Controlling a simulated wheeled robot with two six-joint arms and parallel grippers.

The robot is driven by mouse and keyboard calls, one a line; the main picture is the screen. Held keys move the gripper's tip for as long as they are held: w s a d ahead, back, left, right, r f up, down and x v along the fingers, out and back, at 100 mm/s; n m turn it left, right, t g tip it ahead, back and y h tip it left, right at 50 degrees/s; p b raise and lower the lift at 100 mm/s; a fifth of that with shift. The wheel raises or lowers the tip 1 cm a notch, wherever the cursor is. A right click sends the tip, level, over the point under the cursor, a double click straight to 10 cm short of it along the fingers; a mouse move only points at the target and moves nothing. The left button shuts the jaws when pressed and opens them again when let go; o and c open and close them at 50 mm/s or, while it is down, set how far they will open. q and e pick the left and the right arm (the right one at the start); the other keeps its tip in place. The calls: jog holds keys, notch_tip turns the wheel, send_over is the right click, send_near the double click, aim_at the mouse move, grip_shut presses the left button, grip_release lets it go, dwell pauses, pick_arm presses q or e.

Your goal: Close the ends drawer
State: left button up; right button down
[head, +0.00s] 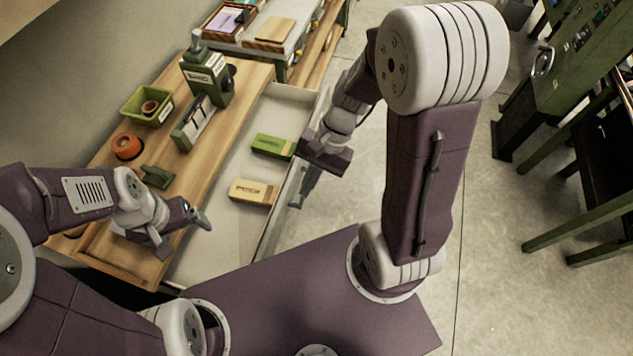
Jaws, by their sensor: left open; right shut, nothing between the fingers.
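The drawer (222,235) is pulled out from the wooden bench (195,160). A green box (271,146) and a tan box (252,192) lie inside it. My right gripper (299,203) is shut and empty, by the drawer's outer front panel (284,207); I cannot tell if it touches. My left gripper (184,236) is open and empty above the near end of the bench top. No label for the drawer is readable from here.
On the bench stand a green machine (207,77), a green bin (147,106), an orange roll (127,146) and a small green tool (157,177). Trays lie on a farther table (262,42). A dark green bench (575,225) stands right, with clear floor (490,290) between.

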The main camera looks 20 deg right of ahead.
jog(key=w+d+f+m+t+y+b, duration=0.55)
jog(key=w+d+f+m+b, duration=0.4)
jog(key=d+f+m, duration=0.45)
jog(key=s+d+f+m+t+h+b, duration=0.1)
jog(key=s+d+f+m+t+b, duration=0.25)
jog(key=d+f, duration=0.35)
pick_arm(q)
notch_tip(320, 180, down, 14)
jog(key=shift+w+p, duration=0.15)
jog(key=shift+p, duration=0.2)
pick_arm(e)
jog(key=a+r+x, duration=0.1)
jog(key=x, duration=1.4)
jog(key=shift+r, duration=0.4)
